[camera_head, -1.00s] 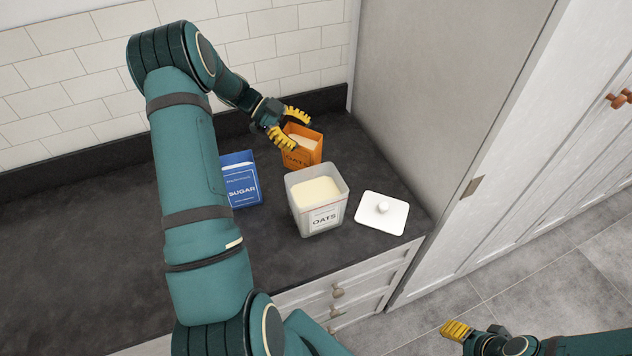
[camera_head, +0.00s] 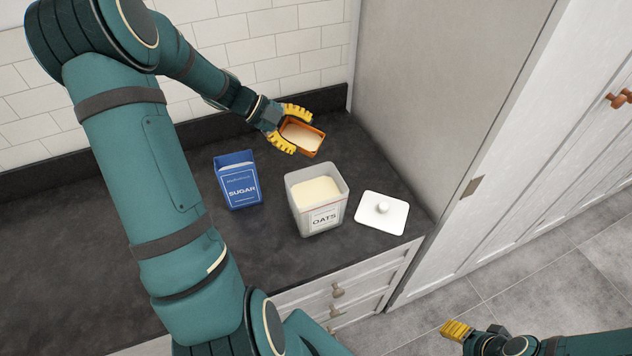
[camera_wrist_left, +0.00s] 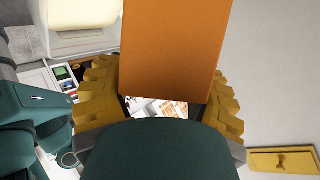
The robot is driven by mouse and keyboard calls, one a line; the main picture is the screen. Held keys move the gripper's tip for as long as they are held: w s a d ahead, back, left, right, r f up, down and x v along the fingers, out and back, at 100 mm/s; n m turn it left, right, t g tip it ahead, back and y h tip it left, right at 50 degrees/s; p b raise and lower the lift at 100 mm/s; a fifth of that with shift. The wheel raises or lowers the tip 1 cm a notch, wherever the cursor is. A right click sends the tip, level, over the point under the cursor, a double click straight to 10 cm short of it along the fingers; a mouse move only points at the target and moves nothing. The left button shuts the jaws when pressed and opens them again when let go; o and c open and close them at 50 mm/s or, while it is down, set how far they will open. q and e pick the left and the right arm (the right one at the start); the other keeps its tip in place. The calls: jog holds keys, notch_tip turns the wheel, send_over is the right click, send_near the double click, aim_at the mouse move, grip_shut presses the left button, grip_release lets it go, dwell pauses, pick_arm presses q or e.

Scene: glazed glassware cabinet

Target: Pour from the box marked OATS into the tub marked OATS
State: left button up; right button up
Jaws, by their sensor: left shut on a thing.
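My left gripper (camera_head: 290,128) is shut on the orange OATS box (camera_head: 314,151), one yellow finger on each side. The box is open at the top, with pale contents, and its mouth is turned toward the head camera. Its label is hidden now. In the left wrist view the orange box wall (camera_wrist_left: 172,50) fills the middle, between the fingers. The grey translucent tub (camera_head: 305,222) marked OATS stands upright, in front of the box. It is open and holds pale contents. My right gripper (camera_head: 456,330) is low at the right, away from the counter; its opening is unclear.
A blue SUGAR box (camera_head: 240,186) stands left of the tub. A white lid (camera_head: 381,213) with a knob lies right of the tub. The tall grey cabinet side (camera_head: 430,100) bounds the counter on the right, the tiled wall behind. The dark counter (camera_head: 60,250) is clear at left.

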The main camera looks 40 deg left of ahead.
aim_at(299, 147)
pick_arm(q)
jog(key=shift+s+d+f+m+t+y, duration=0.35)
jog(key=shift+f+m+t+y, duration=0.2)
jog(key=shift+f+t, duration=0.1)
jog(key=shift+s+d+f+m+t+y, duration=0.3)
jog(key=shift+s+f+m+t+y, duration=0.05)
jog(key=shift+f+m+t+y, duration=0.25)
dwell(4.9)
jog(key=shift+s+d+b, duration=0.1)
jog(key=shift+b, duration=1.15)
dwell(0.6)
